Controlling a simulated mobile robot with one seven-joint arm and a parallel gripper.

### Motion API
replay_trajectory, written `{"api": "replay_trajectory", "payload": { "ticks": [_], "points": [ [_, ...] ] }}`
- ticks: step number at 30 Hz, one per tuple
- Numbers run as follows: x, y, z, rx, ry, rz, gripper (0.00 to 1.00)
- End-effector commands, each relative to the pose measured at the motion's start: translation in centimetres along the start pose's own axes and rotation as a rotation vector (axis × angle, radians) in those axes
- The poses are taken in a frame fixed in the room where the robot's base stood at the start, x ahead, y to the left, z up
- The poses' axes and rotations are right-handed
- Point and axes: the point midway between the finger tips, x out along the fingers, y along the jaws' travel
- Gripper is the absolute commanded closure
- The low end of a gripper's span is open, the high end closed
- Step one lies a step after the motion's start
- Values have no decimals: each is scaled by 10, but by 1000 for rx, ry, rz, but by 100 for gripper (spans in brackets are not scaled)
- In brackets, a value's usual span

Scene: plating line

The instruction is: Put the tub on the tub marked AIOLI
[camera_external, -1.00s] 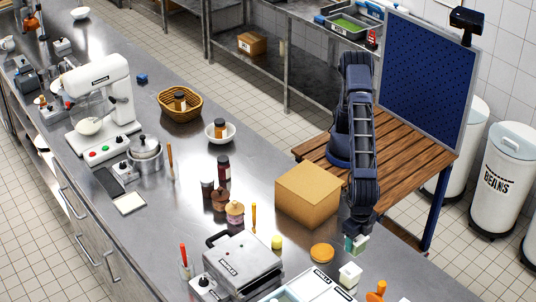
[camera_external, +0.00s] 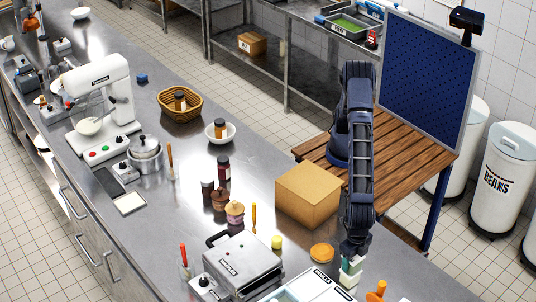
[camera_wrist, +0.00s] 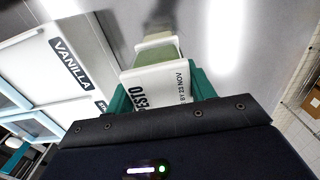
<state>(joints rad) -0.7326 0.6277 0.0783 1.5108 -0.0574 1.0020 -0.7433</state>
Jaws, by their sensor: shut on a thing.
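My gripper (camera_external: 353,250), with teal fingers, is shut on a small tub (camera_wrist: 160,90). In the wrist view its white face reads PESTO and a date, and a greenish part (camera_wrist: 157,50) shows beyond it. In the external view my gripper is low over the counter's near right part. A pale tub (camera_external: 348,281) stands directly beneath; its marking cannot be read, so I cannot confirm it says AIOLI. The held tub appears right above it or touching it; I cannot tell which.
A white container with labelled lids (camera_external: 308,288) is close on the left; one lid reads VANILLA (camera_wrist: 68,55) in the wrist view. An orange round object (camera_external: 322,252), a cardboard box (camera_external: 308,194) and an orange-handled item (camera_external: 377,291) are nearby. The counter's edge is to the right.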

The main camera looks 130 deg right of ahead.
Motion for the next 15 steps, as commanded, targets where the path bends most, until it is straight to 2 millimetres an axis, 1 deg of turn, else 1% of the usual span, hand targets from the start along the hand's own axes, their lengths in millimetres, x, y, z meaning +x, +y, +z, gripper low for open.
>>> {"api": "replay_trajectory", "payload": {
  "ticks": [5,6,8,9,15],
  "points": [
    [2,0,0,0,0,0,73],
    [3,0,0,0,0,0,44],
    [2,0,0,0,0,0,32],
    [2,0,0,0,0,0,24],
    [2,0,0,0,-1,0,24]
  ]
}}
